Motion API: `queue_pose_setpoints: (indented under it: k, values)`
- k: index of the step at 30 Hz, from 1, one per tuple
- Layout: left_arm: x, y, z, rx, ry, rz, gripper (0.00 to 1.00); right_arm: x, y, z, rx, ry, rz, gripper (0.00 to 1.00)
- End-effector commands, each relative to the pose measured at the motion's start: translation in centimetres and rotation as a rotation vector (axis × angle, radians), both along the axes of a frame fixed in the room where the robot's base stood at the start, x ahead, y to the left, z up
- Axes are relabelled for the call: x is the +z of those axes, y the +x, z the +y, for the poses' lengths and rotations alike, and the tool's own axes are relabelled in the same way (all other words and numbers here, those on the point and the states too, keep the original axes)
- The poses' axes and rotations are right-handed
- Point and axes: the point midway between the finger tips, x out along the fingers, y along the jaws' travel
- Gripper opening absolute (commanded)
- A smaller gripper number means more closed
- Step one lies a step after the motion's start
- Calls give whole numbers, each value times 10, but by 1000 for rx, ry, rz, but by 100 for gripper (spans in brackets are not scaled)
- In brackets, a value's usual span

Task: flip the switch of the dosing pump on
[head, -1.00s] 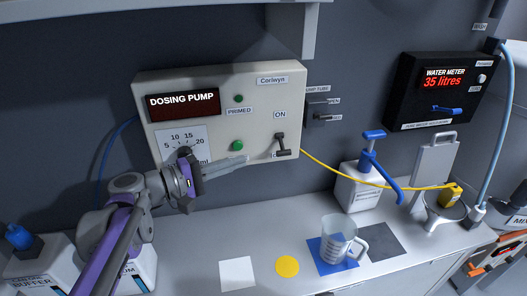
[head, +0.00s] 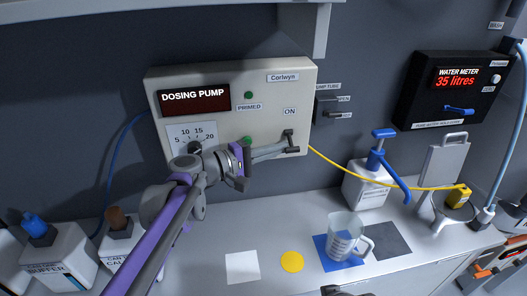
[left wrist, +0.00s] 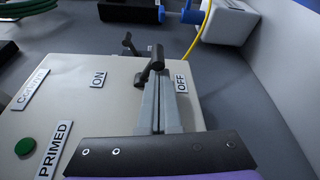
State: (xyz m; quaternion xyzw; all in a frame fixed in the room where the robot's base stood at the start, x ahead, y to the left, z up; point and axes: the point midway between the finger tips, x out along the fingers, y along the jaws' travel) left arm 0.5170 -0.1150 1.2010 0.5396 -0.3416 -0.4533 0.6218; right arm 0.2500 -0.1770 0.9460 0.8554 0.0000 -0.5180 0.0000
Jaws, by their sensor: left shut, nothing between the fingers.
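The dosing pump (head: 225,75) is a pale wall box with a dark display lettered DOSING PUMP. Its dark switch lever (head: 289,135) is at the lower right of the panel, below the ON label (head: 290,112). In the left wrist view the switch lever (left wrist: 155,60) stands between the ON label (left wrist: 98,79) and the OFF label (left wrist: 181,84). My left gripper (head: 288,149) is shut and empty, its tips at the lever on the OFF side; I cannot tell whether they touch. In the left wrist view its fingers (left wrist: 158,100) partly cover the lever's base. My right gripper is not clearly visible.
A pump tube valve (head: 330,110) is just right of the pump. A yellow hose (head: 350,179) runs right from the box. A clear jug (head: 343,235) stands on a blue square, and a blue-topped dispenser (head: 370,180) behind it. Canisters (head: 60,255) stand at left.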

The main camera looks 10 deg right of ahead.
Motion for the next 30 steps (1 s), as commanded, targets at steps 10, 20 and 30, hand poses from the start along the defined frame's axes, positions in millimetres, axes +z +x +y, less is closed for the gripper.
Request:
queue_pose_setpoints:
  k: [10,20,30]
  values:
    - [-1,3,-8,1,0,0,0,1,0,0,0,0,-1,72]
    - [0,2,-7,0,0,26,0,2,1,0,0,0,-1,72]
    - [2,1,-8,0,-3,79,0,4,1,0,0,0,-3,72]
